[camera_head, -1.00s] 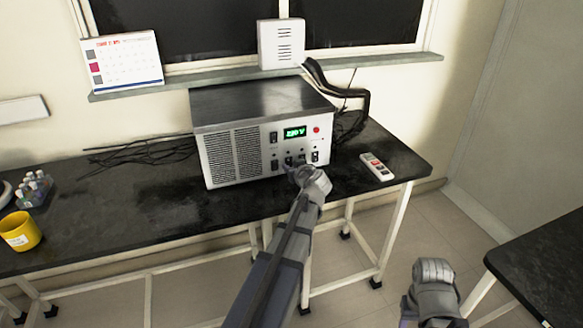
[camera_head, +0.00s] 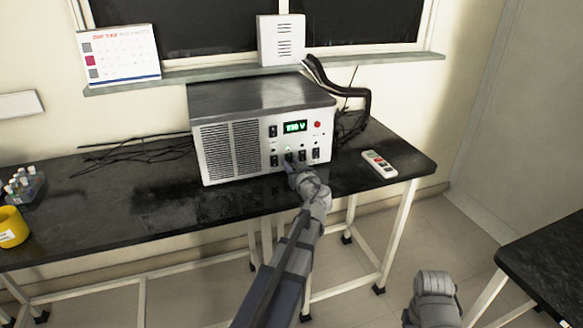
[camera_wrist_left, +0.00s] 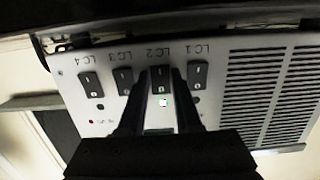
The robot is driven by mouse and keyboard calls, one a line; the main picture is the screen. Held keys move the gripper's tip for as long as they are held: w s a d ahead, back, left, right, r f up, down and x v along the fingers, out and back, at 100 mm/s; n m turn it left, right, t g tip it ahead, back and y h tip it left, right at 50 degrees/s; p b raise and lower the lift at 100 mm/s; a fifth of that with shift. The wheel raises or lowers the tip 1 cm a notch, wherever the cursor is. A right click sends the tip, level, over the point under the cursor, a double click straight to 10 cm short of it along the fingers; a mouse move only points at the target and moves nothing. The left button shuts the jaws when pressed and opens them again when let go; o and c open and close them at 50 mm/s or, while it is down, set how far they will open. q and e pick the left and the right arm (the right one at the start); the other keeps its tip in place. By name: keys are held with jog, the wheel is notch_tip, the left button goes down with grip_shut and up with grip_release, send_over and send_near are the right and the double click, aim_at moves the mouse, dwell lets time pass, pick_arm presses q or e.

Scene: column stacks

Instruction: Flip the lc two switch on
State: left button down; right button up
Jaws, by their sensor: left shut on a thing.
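The power unit (camera_head: 245,95) is a grey-white box with a row of rocker switches low on its front. The LC 2 switch (camera_wrist_left: 160,82) is black and shows in the left wrist view, where the panel is upside down. My left gripper (camera_wrist_left: 162,78) has one finger on each side of this switch and is shut on it. In the head view my left gripper (camera_head: 291,166) is at the second switch from the left, partly covering it.
LC 1 (camera_wrist_left: 198,76) and LC 3 (camera_wrist_left: 123,80) switches sit close on either side. A remote-like strip (camera_head: 379,163) lies right of the unit on the black bench (camera_head: 130,205). Cables lie left of the unit. A yellow cup (camera_head: 12,228) stands far left.

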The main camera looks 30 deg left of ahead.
pick_arm(q)
jog(key=c, duration=0.9)
grip_release()
jog(key=shift+p+v, duration=0.5)
jog(key=shift+v, duration=3.45)
jog(key=s+d+m+g+h+p, duration=0.3)
jog(key=s+d+p, duration=0.4)
jog(key=d, duration=0.3)
jog(key=s+d+r+m+g+h+p, duration=0.1)
jog(key=s+d+m+g+h+p, duration=0.3)
jog(key=d, duration=0.6)
jog(key=s+d+m+g+h+p, duration=0.3)
jog(key=s+d+m+p, duration=0.3)
jog(key=s+d+p, duration=0.4)
jog(key=shift+s+d+r+m+g+h, duration=0.4)
jog(key=shift+s+d+h, duration=0.15)
jog(key=shift+s+h, duration=0.2)
